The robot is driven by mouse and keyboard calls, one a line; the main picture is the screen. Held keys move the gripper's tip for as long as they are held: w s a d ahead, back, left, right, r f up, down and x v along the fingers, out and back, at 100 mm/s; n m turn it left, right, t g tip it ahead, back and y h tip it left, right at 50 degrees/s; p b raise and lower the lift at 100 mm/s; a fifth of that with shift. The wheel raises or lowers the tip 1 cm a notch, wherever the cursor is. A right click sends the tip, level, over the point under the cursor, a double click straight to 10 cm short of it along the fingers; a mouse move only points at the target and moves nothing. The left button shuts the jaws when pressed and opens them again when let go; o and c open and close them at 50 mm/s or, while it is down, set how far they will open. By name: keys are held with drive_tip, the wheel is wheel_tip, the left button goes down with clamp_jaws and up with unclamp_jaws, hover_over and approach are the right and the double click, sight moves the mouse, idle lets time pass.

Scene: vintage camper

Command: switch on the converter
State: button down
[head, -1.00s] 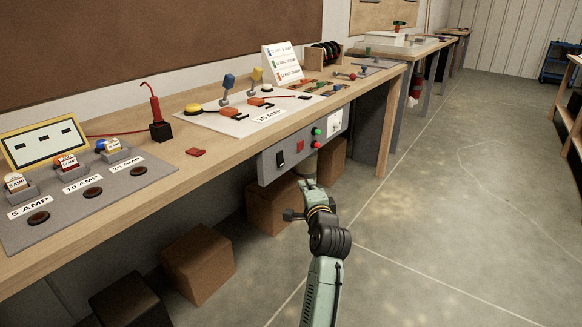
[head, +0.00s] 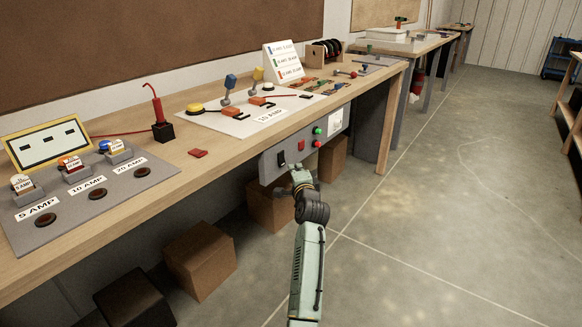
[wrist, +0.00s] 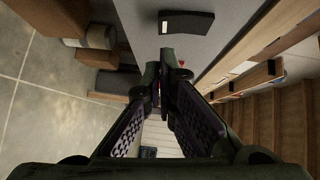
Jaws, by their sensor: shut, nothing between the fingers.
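A grey control panel (head: 268,172) hangs under the front edge of the workbench. It carries a black rocker switch (head: 281,158) at its left, then a red square switch (head: 301,146), a green button (head: 317,131) and a red button (head: 317,143). My gripper (head: 297,168) is just in front of the panel, low and right of the black switch. In the wrist view the shut, empty fingertips (wrist: 166,60) point along the grey panel face (wrist: 142,22), and the black switch (wrist: 186,23) shows beside them. Contact cannot be told.
The workbench top (head: 180,165) overhangs the panel and holds fuse boards and tools. Cardboard boxes (head: 200,262) stand on the floor beneath it. The concrete floor (head: 430,200) to the right is open.

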drive_tip(key=shift+w+a+f, duration=0.1)
drive_tip(key=shift+w+a, duration=0.5)
drive_tip(key=shift+a, duration=0.25)
